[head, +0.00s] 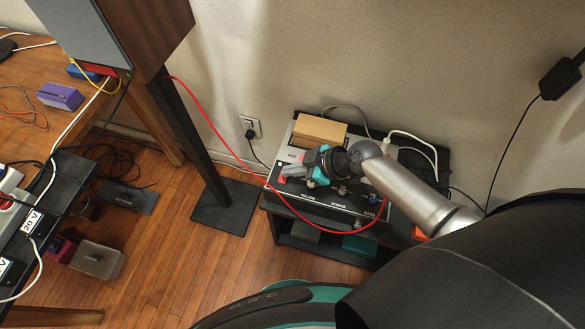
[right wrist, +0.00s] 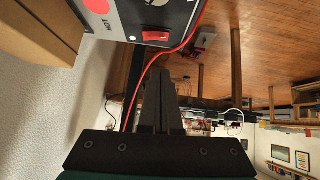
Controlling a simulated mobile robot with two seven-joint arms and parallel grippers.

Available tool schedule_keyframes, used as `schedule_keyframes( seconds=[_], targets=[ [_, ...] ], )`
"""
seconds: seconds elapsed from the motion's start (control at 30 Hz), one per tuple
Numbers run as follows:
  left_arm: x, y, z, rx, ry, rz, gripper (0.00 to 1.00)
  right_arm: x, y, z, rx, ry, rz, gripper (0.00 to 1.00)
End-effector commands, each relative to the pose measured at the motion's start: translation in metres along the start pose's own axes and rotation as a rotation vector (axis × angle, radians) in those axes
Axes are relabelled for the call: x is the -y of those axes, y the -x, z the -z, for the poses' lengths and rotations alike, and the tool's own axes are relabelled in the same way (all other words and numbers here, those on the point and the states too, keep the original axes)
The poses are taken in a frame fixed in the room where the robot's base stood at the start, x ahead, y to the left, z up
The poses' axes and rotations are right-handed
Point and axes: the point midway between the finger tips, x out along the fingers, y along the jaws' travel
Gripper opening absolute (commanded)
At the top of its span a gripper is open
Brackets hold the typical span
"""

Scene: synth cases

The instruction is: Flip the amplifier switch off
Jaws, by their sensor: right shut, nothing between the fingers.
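The amplifier (head: 325,203) is a box with a pale top and a dark front with knobs, on a low black stand. Its red switch (head: 282,181) is at the left end, partly hidden by my right gripper (head: 283,172). In the right wrist view the red rocker switch (right wrist: 155,36) sits on the amplifier's panel (right wrist: 175,13), beside the word HOT. My right gripper's fingers (right wrist: 160,80) are shut and empty, and look close to the switch but not clearly touching it. I cannot tell the switch's position. My left gripper is not in view.
A cardboard box (head: 319,130) lies on the amplifier. A red cable (head: 222,131) hangs across its front. A speaker (head: 120,32) on a black stand is to the left. A wooden desk (head: 30,75) stands at far left. The wall is close behind.

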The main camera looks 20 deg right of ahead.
Motion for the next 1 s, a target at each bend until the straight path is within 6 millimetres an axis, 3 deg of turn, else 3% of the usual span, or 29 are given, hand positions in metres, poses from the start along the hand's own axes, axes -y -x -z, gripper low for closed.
schedule_keyframes(
  seconds=[0.2,0.4,0.6,1.0],
  targets=[
    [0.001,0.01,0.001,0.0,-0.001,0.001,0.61,0.002,0.047,-0.003,0.007,0.003,0.001,0.0],
    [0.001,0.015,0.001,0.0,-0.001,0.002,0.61,0.004,0.076,-0.004,0.007,0.001,0.001,0.0],
    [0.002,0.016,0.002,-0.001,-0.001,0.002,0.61,0.004,0.086,-0.003,0.005,0.0,0.001,0.0],
    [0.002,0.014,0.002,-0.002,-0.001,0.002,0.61,0.003,0.087,-0.004,0.004,0.004,-0.002,0.0]
  ],
)
